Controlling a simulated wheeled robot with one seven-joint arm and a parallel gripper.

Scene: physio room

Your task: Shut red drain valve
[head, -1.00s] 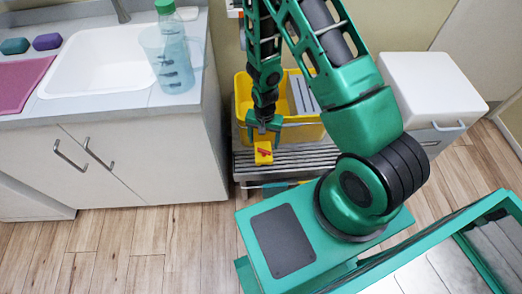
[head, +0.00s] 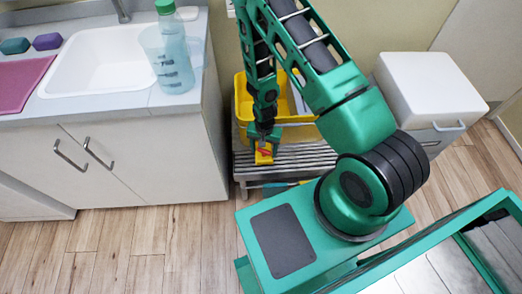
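The red drain valve (head: 264,153) is a small red handle on a yellow block (head: 262,160) at the front of the yellow bucket (head: 243,104). My gripper (head: 264,141) points down just above it, its green fingers apart on either side. I see no contact between the fingers and the red handle, but they are very near and small in the picture. The fingertips and the upper part of the valve partly overlap in this view.
The bucket stands on a grey slatted rack (head: 305,158) between the sink cabinet (head: 150,165) and a white lidded bin (head: 430,85).

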